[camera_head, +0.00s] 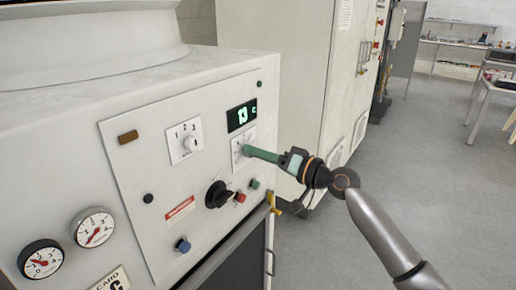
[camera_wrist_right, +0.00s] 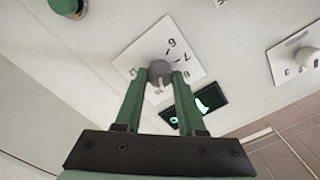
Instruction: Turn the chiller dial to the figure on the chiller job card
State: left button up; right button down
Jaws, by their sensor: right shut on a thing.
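The chiller dial is a grey round knob (camera_wrist_right: 160,73) with a pale pointer mark, on a white scale plate (camera_wrist_right: 172,50) with printed figures. In the head view the plate (camera_head: 237,153) sits below a dark display (camera_head: 241,115) reading green "13 C"; the knob is hidden behind my fingers. My right gripper (camera_head: 247,150) reaches the dial from the right. In the right wrist view its green fingers (camera_wrist_right: 160,76) are shut on the knob, one on each side. A card (camera_head: 112,281) with "CARD" and a large "C" is cut off at the bottom edge. My left gripper is out of view.
The panel also carries a 1-2-3 selector (camera_head: 187,141), a black rotary switch (camera_head: 217,194), a red button (camera_head: 240,198), a green button (camera_head: 254,184), a blue button (camera_head: 183,245) and two gauges (camera_head: 93,228). Open floor (camera_head: 440,150) lies to the right.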

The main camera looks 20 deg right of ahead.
jog(key=shift+m+p, duration=0.55)
jog(key=shift+m, duration=0.55)
jog(key=c, duration=0.5)
grip_release()
jog(key=shift+d, duration=0.1)
jog(key=b+v, duration=0.3)
jog(key=v, duration=0.9)
jog(key=shift+s, duration=0.2)
jog(key=shift+d, duration=0.1)
